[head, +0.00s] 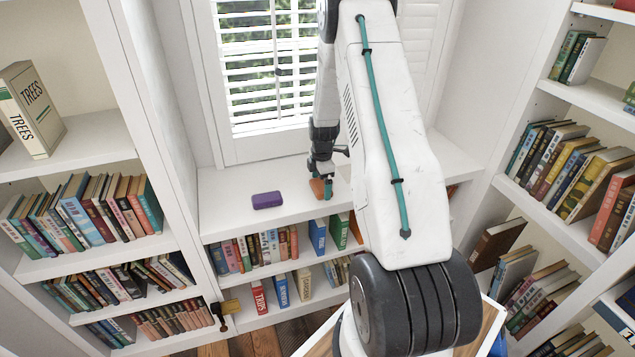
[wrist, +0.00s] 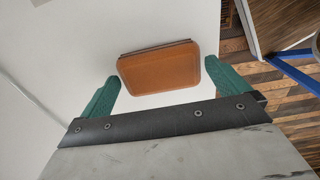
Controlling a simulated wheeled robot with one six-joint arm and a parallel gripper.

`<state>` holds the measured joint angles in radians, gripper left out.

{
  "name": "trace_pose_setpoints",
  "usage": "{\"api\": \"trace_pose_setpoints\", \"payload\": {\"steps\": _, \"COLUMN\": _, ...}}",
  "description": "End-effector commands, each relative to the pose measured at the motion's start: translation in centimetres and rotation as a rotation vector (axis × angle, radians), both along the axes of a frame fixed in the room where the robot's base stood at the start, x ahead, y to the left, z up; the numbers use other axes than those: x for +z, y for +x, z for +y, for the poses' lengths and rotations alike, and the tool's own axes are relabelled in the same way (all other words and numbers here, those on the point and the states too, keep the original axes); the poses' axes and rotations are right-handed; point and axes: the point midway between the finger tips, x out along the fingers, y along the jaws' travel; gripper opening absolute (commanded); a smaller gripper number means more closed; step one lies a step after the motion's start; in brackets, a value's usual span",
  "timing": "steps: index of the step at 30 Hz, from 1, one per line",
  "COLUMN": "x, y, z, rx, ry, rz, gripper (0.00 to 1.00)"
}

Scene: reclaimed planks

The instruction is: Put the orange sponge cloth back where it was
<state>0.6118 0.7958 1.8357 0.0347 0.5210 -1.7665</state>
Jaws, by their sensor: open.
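The orange sponge cloth (head: 316,188) lies on the white window ledge (head: 225,202) below the shutters. In the wrist view the orange sponge cloth (wrist: 160,67) is a flat, rounded block between the two green fingers. My gripper (head: 322,187) is down at the ledge beside it in the head view. In the wrist view my gripper (wrist: 167,84) is open, with a finger on either side of the sponge cloth. A gap shows at the left finger; the right finger is close to the cloth's right end, and I cannot tell whether they touch.
A purple block (head: 267,200) lies on the ledge to the left of my gripper. Bookshelves stand on both sides and below the ledge. A wooden floor (wrist: 275,95) shows past the ledge's edge. The ledge is clear between the purple block and the sponge cloth.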

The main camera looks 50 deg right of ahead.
Motion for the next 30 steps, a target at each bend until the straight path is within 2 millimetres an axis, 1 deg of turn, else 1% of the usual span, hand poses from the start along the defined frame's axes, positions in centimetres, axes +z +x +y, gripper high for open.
{"api": "trace_pose_setpoints", "payload": {"steps": 2, "x": 0.5, "y": 0.0, "z": 0.0, "rx": 0.0, "ry": -0.001, "rz": -0.002, "gripper": 1.0}}
{"api": "trace_pose_setpoints", "payload": {"steps": 5, "x": 2.0, "y": 0.1, "z": 0.0, "rx": 0.0, "ry": -0.002, "rz": -0.002, "gripper": 1.0}}
{"api": "trace_pose_setpoints", "payload": {"steps": 12, "x": 7.2, "y": 0.1, "z": -0.1, "rx": 0.0, "ry": -0.003, "rz": -0.005, "gripper": 1.0}}
{"api": "trace_pose_setpoints", "payload": {"steps": 15, "x": 9.2, "y": 0.1, "z": 0.0, "rx": 0.0, "ry": -0.003, "rz": -0.004, "gripper": 1.0}}
{"api": "trace_pose_setpoints", "payload": {"steps": 18, "x": 10.7, "y": 0.1, "z": 0.0, "rx": 0.0, "ry": -0.003, "rz": -0.003, "gripper": 1.0}}
{"api": "trace_pose_setpoints", "payload": {"steps": 23, "x": 12.1, "y": 0.0, "z": 0.1, "rx": -0.002, "ry": -0.002, "rz": -0.001, "gripper": 1.0}}
{"api": "trace_pose_setpoints", "payload": {"steps": 26, "x": 13.8, "y": 0.0, "z": 1.1, "rx": -0.025, "ry": -0.003, "rz": -0.005, "gripper": 1.0}}
{"api": "trace_pose_setpoints", "payload": {"steps": 29, "x": 17.2, "y": -0.3, "z": 3.8, "rx": -0.088, "ry": -0.009, "rz": -0.015, "gripper": 1.0}}
{"api": "trace_pose_setpoints", "payload": {"steps": 30, "x": 18.9, "y": -0.6, "z": 5.3, "rx": -0.124, "ry": -0.011, "rz": -0.02, "gripper": 1.0}}
